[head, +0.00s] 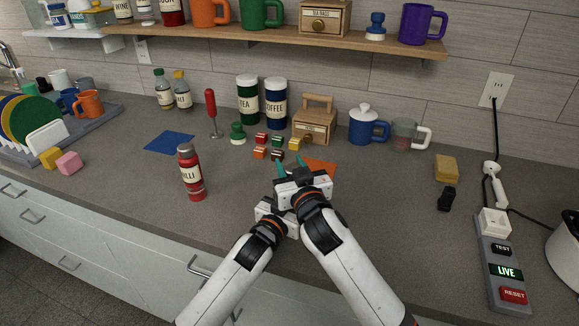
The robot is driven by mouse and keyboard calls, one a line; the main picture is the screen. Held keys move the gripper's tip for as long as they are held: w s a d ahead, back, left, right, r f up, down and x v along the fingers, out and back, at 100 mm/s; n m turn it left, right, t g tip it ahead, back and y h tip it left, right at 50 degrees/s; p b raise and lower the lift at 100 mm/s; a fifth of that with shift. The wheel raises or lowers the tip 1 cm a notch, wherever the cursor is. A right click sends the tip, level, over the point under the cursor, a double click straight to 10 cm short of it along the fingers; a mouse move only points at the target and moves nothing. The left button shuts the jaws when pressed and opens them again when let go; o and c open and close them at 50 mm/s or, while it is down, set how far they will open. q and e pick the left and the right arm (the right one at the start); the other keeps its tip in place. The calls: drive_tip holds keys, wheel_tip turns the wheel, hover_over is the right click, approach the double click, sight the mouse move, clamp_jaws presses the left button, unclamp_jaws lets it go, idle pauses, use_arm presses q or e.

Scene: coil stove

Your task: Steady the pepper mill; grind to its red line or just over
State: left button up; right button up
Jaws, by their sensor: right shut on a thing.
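I do not clearly see a pepper mill in the head view; the area beneath and behind my two hands is hidden. My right gripper (294,168) is above the counter at the centre, with teal fingers pointing away. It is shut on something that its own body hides. My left gripper (275,207) is just below and left of it, close against it. Its fingers are hidden, so I cannot tell whether it is open or shut. A red chilli bottle (191,174) with a grey top stands upright to the left, apart from both grippers. No red line shows.
An orange mat (321,167) lies just beyond my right gripper, with several small coloured blocks (276,142) behind it. A blue mat (170,142) lies left. Canisters, a wooden box (315,127) and mugs stand along the back. A switch panel (500,270) is right.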

drive_tip(key=shift+d+r+m+t+h, duration=0.1)
drive_tip(key=shift+m+t+h, duration=0.2)
drive_tip(key=shift+m+h, duration=0.9)
drive_tip(key=shift+h, duration=0.3)
drive_tip(key=o, duration=1)
drive_tip(key=shift+d, duration=0.1)
drive_tip(key=s+d, duration=0.1)
drive_tip(key=s, duration=1.1)
drive_tip(key=shift+d, duration=0.35)
drive_tip(key=shift+w, duration=0.1)
